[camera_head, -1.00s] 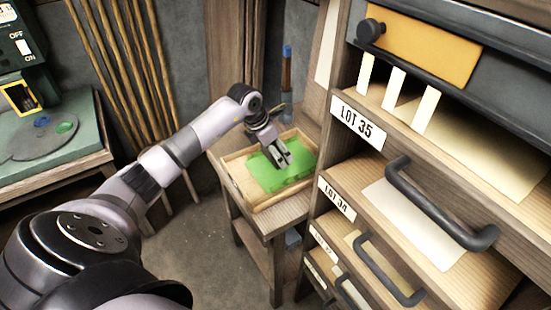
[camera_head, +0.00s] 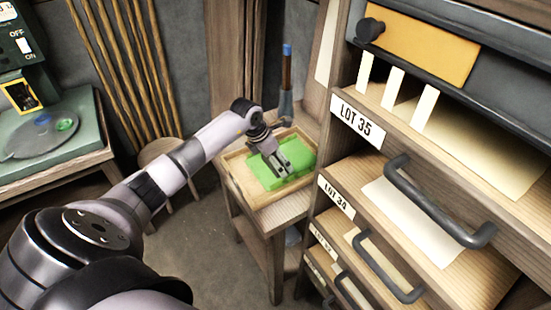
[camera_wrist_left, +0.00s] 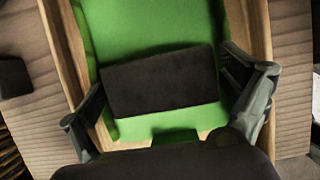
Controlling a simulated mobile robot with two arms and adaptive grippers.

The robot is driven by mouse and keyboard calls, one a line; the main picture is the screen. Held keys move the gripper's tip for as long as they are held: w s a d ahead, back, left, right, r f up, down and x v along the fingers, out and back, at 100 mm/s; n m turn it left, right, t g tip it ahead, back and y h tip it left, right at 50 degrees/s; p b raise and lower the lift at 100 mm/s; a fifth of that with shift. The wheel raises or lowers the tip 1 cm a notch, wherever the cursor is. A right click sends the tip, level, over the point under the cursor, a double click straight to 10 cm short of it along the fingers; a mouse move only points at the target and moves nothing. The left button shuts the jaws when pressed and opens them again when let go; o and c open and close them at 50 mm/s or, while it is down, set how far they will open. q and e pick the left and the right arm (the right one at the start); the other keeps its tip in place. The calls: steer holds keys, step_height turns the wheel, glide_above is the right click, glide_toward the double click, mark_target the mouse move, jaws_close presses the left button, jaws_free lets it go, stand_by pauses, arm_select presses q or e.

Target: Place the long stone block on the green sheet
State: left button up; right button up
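In the left wrist view the dark stone block (camera_wrist_left: 158,80) lies crosswise between the two fingers of my left gripper (camera_wrist_left: 164,72), with a finger close against each end. The gripper seems shut on it. The green sheet (camera_wrist_left: 150,22) is below and around the block, inside a wooden tray. In the head view my left gripper (camera_head: 281,165) points down over the green sheet (camera_head: 264,182). The block is hard to make out there. I cannot tell whether it touches the sheet. My right gripper is out of view.
The wooden tray (camera_head: 236,180) has a low rim and stands on a small wooden table. A drawer cabinet with a LOT 35 label (camera_head: 357,121) stands close on the right. A blue-topped tool (camera_head: 286,70) stands behind the tray. A green bench (camera_head: 85,140) is at left.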

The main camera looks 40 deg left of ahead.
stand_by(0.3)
arm_select(q)
steer(key=shift+r, duration=0.3)
steer(key=b+v, duration=0.1)
steer(key=v, duration=1)
steer(key=shift+s+r, duration=0.3)
